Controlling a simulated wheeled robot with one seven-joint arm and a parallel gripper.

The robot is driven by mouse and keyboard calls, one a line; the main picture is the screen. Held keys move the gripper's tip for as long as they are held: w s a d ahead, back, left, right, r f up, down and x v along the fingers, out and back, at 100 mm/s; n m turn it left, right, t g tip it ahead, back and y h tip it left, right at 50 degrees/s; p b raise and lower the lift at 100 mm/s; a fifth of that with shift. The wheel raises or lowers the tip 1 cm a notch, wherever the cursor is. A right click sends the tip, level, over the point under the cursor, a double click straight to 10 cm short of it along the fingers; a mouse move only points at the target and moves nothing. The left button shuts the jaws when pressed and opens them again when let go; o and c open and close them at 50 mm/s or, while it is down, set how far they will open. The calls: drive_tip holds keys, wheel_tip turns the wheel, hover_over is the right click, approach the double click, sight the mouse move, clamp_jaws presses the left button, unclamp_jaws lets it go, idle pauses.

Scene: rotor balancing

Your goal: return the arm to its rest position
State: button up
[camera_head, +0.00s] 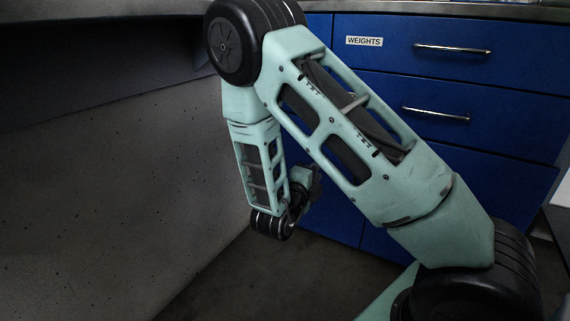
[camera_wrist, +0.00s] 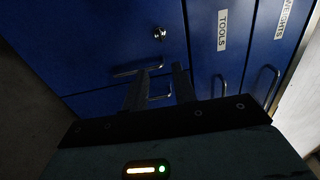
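My arm fills the middle of the head view, folded with its elbow up near the counter and its forearm hanging down. In the wrist view my gripper (camera_wrist: 161,70) shows two dark fingers standing apart, with nothing between them but the cabinet front behind. The gripper is open and empty. In the head view the fingers cannot be made out clearly near the dark wrist end.
A blue drawer cabinet (camera_head: 480,85) stands behind my arm, with a WEIGHTS label (camera_head: 364,41) and metal handles. The wrist view also shows a TOOLS label (camera_wrist: 222,30) and a lock (camera_wrist: 159,33). A grey counter edge (camera_head: 440,12) runs above. Floor and grey wall (camera_head: 100,200) lie left.

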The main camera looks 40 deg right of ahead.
drive_tip(key=w+a+r+n+t+y+p, duration=0.1)
drive_tip(key=a+n+y+p, duration=0.2)
drive_tip(key=a+n+y, duration=0.7)
drive_tip(key=w+a+r+n+y+p, duration=0.2)
drive_tip(key=a+n+y, duration=0.3)
drive_tip(key=a, duration=1)
drive_tip(key=s+a+r+n+g+y+p, duration=0.2)
drive_tip(key=s+a+r+n+g+y, duration=0.15)
drive_tip(key=s+a+n, duration=0.35)
drive_tip(key=s+a+r+n+g+y+p, duration=0.1)
drive_tip(key=s+a+r+n+g+y, duration=0.1)
drive_tip(key=s+a+r+n, duration=0.45)
drive_tip(key=s+d+r+n+g+h+p, duration=0.1)
drive_tip(key=s+d+n+h, duration=0.15)
drive_tip(key=s+n, duration=0.35)
drive_tip(key=s+d+r+n+g+h+p, duration=0.1)
drive_tip(key=s+d+r+n+g+p, duration=0.15)
drive_tip(key=s+n, duration=0.35)
wheel_tip(320, 180, up, 37)
drive_tip(key=s+m+t+p, duration=0.1)
drive_tip(key=p, duration=3.5)
drive_tip(key=shift+d+f+p, duration=0.15)
drive_tip(key=shift+d+p, duration=0.1)
drive_tip(key=shift+p, duration=0.1)
drive_tip(key=shift+f, duration=0.1)
